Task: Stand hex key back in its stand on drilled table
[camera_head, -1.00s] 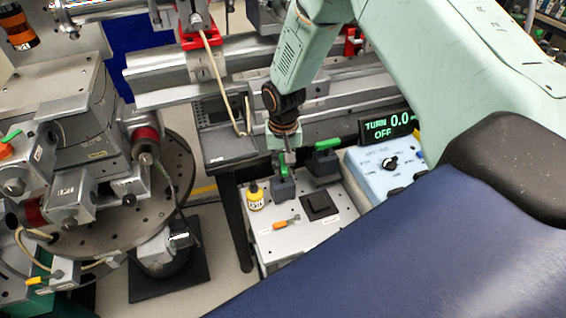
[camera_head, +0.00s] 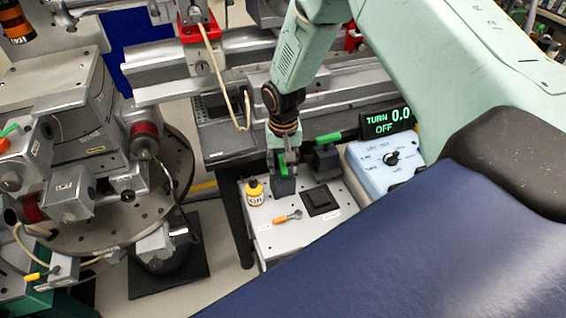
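My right gripper (camera_head: 284,160) points down over the left dark block (camera_head: 284,187) on the small light-topped drilled table (camera_head: 268,240). A green piece shows at its fingers, just above the block. The view is too small to tell whether the fingers are closed on it, or whether it touches the block. An orange-handled tool (camera_head: 288,217) with a metal end lies flat on the table in front of the block. I cannot tell for sure which piece is the hex key. My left gripper is not in view.
A yellow bottle (camera_head: 254,191) stands left of the block. A black square pad (camera_head: 321,201) lies to the right. A second dark block (camera_head: 325,162) has a green handle. A blue control box (camera_head: 384,165) and a lit display (camera_head: 390,120) stand farther right.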

